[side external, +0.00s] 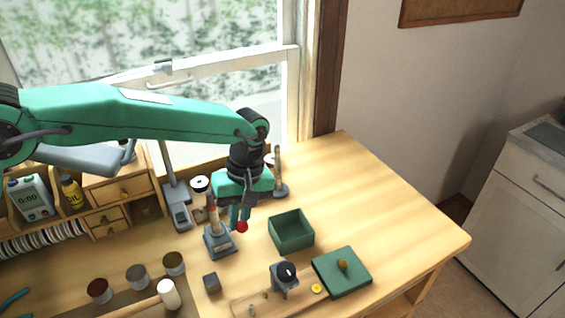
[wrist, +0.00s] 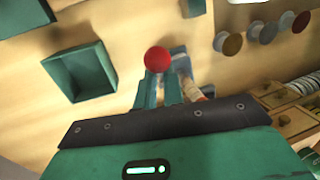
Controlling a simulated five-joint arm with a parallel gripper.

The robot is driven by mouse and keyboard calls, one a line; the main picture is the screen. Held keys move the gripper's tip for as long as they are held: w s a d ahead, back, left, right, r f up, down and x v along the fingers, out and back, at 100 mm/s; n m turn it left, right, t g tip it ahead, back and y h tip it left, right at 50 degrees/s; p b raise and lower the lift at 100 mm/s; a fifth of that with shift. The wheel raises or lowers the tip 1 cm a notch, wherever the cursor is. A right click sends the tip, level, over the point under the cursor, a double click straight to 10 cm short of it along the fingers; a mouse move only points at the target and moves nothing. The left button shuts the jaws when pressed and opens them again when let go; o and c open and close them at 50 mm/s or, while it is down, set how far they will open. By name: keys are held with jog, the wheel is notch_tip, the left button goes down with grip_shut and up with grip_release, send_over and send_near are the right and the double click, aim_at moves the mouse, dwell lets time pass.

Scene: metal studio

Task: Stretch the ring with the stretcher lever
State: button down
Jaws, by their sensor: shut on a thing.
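The stretcher (side external: 219,243) stands on the bench with a grey base and an upright post tipped with reddish brown. Its lever ends in a red ball knob (side external: 242,227), which also shows in the wrist view (wrist: 158,59). My gripper (side external: 240,214) points down just right of the post and is shut on the lever by the knob. In the wrist view, my gripper's fingers (wrist: 160,88) sit right beneath the knob, with the stretcher (wrist: 183,66) beside them. My fingers hide most of the lever. I cannot make out the ring on the post.
A stand with a tapered rod (side external: 279,175) is behind my gripper.

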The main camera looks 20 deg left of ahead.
jog(key=shift+w+a+r, duration=0.15)
jog(key=shift+w+a, duration=0.2)
jog(key=shift+a, duration=0.4)
jog(key=c, duration=1.5)
grip_release()
jog(key=shift+c, duration=0.2)
jog(key=shift+d, duration=0.1)
jog(key=a+v, duration=0.1)
jog(key=v, duration=0.6)
jog(key=shift+d+r, duration=0.4)
jog(key=shift+d, duration=0.15)
jog(key=shift+w, duration=0.15)
